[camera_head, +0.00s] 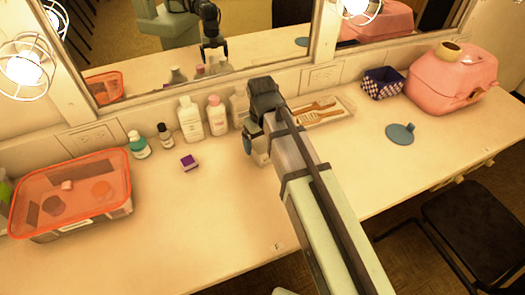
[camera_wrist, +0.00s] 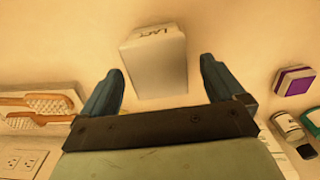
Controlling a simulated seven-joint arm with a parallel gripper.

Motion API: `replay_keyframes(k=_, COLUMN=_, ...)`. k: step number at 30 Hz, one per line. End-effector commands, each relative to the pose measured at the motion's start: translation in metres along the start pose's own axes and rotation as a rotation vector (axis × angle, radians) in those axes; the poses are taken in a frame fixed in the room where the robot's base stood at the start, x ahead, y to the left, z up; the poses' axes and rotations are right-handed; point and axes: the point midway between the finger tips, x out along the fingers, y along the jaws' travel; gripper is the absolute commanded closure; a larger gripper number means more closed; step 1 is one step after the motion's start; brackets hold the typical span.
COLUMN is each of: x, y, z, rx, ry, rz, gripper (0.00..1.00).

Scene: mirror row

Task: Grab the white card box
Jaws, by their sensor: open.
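The white card box (camera_wrist: 155,62) stands on the counter in the wrist view, with dark lettering on its top edge. My gripper (camera_wrist: 162,70) is open, with one blue finger to each side of the box. A gap shows between each finger and the box, and the near end of the box reaches in between the fingers. In the head view my gripper (camera_head: 255,147) is low over the counter near the mirror, and my arm hides most of the box there.
White bottles (camera_head: 190,120) stand left of my gripper by the wall, with a small purple box (camera_head: 189,162) before them. A tray with brushes (camera_head: 320,111) lies to the right. An orange-lidded bin (camera_head: 70,192) is far left. The front counter is largely clear.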

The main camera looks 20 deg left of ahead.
Motion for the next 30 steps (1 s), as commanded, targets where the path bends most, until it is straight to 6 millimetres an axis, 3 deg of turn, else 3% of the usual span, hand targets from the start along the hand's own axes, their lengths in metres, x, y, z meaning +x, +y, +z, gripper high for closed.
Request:
replay_keyframes(k=9, x=0.034, y=0.002, z=0.001, rx=0.000, ry=-0.001, rz=0.000, gripper=0.04)
replay_keyframes(k=17, x=0.036, y=0.002, z=0.001, rx=0.000, ry=0.001, rz=0.000, gripper=0.04)
replay_keyframes(k=30, x=0.036, y=0.002, z=0.001, rx=0.000, ry=0.001, rz=0.000, gripper=0.45)
